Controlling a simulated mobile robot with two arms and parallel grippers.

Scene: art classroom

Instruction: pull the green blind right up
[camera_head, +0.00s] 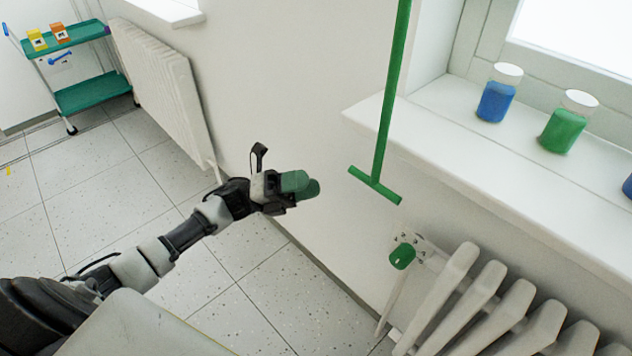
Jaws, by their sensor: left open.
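A green pull cord or rod (388,110) hangs down from the top of the view in front of the window sill. It ends in a green T-shaped handle (375,186). The blind itself is out of view above. My left gripper (312,186), with green fingertips, is to the left of the handle at about the same height in the picture. It is open and apart from the handle, with nothing seen between its fingers. My right gripper does not show.
The white window sill (440,135) holds a blue jar (496,97) and a green jar (565,127). A white radiator (470,300) with a green valve knob (402,256) stands below. Another radiator (165,85) and a green-shelved trolley (90,95) are at the far left.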

